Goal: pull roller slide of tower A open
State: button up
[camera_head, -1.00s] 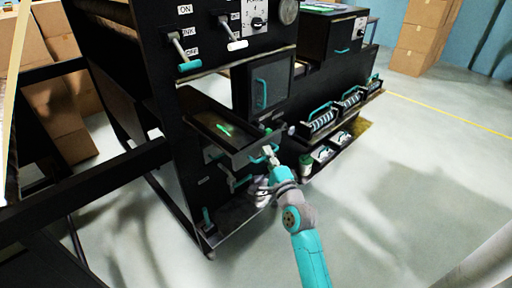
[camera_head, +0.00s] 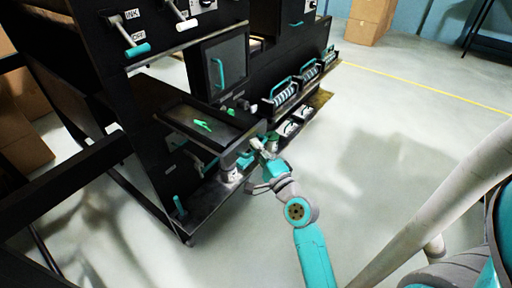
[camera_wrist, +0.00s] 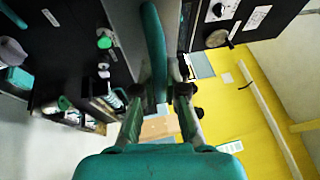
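The roller slide (camera_head: 207,128) is a dark drawer-like tray standing out from the black tower, with a small bright green piece (camera_head: 202,126) inside. My gripper (camera_head: 257,145) is at its front end in the head view. In the wrist view, my gripper (camera_wrist: 162,90) has its two fingers on either side of a teal bar handle (camera_wrist: 154,45) and appears shut on it. In the head view my gripper partly hides the handle and front face.
A closed door with a teal handle (camera_head: 217,72) is above the slide. Rollers with teal handles (camera_head: 285,92) are to its right. A lever (camera_head: 130,38) marked INK is above left. Open pale floor (camera_head: 380,150) lies to the right.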

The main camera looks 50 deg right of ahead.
jog(key=o, duration=0.5)
jog(key=v, duration=1.2)
jog(key=shift+f, duration=0.1)
